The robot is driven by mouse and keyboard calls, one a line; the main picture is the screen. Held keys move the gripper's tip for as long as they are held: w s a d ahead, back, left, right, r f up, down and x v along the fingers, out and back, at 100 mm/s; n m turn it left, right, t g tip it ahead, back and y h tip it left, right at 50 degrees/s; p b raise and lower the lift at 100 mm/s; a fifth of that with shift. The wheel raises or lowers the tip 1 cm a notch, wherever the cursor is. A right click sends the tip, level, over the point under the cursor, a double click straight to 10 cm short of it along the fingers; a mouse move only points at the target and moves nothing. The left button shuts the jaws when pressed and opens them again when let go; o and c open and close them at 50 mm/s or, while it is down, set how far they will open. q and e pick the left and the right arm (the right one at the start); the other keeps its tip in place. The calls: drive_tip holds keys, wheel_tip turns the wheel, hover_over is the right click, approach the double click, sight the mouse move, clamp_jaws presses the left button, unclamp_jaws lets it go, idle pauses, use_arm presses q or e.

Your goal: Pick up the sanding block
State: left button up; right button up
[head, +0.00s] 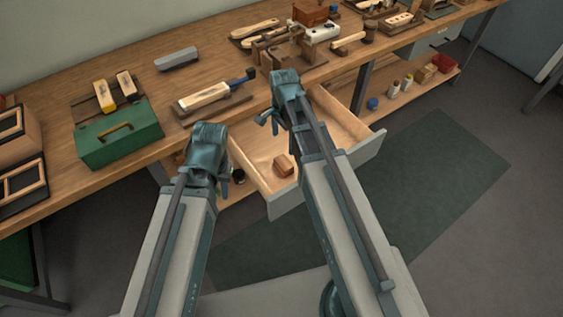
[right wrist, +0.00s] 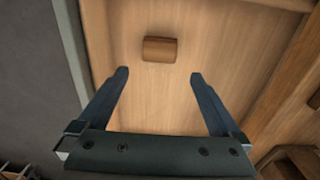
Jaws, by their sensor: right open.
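A small brown block (head: 284,165), seemingly the sanding block, lies on the floor of the open drawer (head: 375,147), near its front left corner. It also shows in the right wrist view (right wrist: 160,49), beyond my fingertips and apart from them. My right gripper (head: 270,121) is above the drawer, open and empty, with its fingers (right wrist: 158,75) spread wider than the block. My left gripper (head: 206,150) is left of the drawer by the bench's front edge; its fingers are mostly hidden by its own wrist.
The drawer walls surround the brown block. The right part of the drawer looks empty.

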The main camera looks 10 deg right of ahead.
sight(284, 162)
drive_tip(key=shift+f+b, duration=4.25)
drive_tip(key=shift+f, duration=0.05)
wheel_tip(284, 162, down, 5)
drive_tip(key=b, duration=0.5)
drive_tip(key=shift+d+f, duration=0.15)
drive_tip(key=shift+c, duration=0.3)
drive_tip(key=c, duration=1)
drive_tip(key=shift+r, duration=0.2)
